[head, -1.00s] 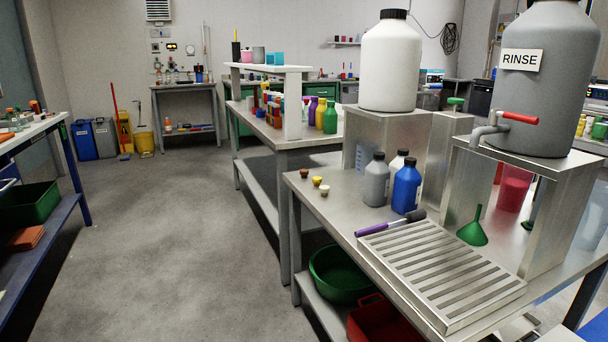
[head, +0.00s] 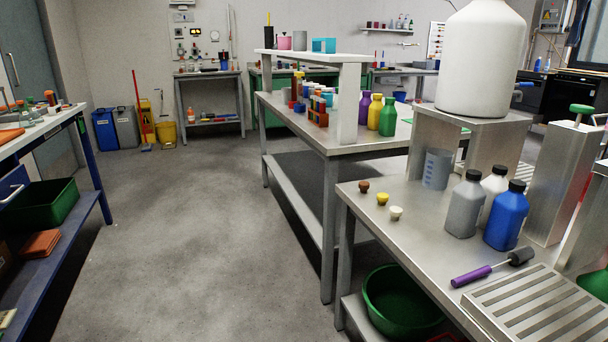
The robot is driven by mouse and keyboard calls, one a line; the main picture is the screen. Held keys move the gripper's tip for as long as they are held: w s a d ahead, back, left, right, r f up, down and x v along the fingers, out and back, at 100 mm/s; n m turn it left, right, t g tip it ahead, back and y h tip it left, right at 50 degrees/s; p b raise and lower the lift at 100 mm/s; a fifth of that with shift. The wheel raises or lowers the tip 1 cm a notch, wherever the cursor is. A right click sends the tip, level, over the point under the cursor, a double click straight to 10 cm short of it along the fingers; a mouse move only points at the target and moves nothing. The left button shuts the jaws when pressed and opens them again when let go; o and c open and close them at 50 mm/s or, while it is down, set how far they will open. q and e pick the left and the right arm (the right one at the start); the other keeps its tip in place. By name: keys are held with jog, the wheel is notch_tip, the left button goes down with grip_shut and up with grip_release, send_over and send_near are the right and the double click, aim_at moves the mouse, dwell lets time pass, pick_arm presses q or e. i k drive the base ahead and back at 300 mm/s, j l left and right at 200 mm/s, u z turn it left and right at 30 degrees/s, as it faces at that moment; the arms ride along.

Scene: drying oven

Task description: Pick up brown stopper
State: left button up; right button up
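The brown stopper (head: 364,186) is a small dark brown piece on the steel table (head: 415,231), near its left corner. It stands at the far end of a short row with a yellow stopper (head: 382,198) and a cream stopper (head: 396,213). Nothing touches or covers it. Neither of my grippers shows in the head view.
A purple-handled tool (head: 472,276) lies by a slatted rack (head: 535,308). Open floor (head: 200,235) lies left of the table.

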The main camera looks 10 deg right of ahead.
aim_at(364, 185)
jog(key=i+j, duration=0.15)
jog(key=i, duration=0.4)
jog(key=i+j, duration=0.15)
jog(key=i, duration=0.35)
jog(key=i+j+u, duration=0.1)
jog(key=i, duration=0.45)
jog(key=i+j+z, duration=0.1)
jog(key=i+z, duration=0.2)
jog(key=z, duration=0.15)
jog(key=i+j+z, duration=0.2)
jog(key=z, duration=0.25)
jog(key=i+j+z, duration=0.25)
jog(key=z, duration=0.2)
